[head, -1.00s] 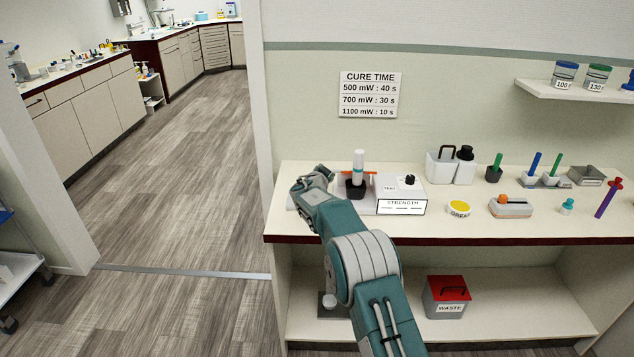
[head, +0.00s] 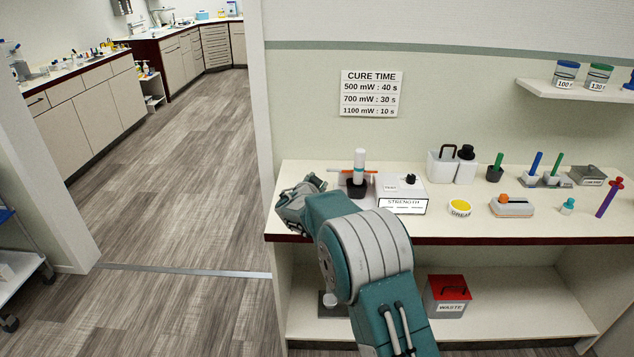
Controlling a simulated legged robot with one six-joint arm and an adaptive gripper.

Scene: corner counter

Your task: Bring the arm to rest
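My teal and grey arm reaches up from the bottom of the head view and bends to the left over the front left end of the counter (head: 467,224). My gripper (head: 294,203) is at the arm's far end, by the counter's left end. Its fingers are small and partly turned away, so I cannot tell whether they are open or shut. No held object shows. A white wand with a blue band (head: 359,165) stands upright in a black holder (head: 357,189), just right of my gripper and apart from it.
The white STRENGTH box (head: 402,194) stands beside the holder. A yellow-topped tub (head: 460,208), an orange and grey device (head: 511,206) and a purple stick (head: 610,197) lie further right. A red-lidded waste bin (head: 448,297) is on the lower shelf. Open floor (head: 190,200) lies left.

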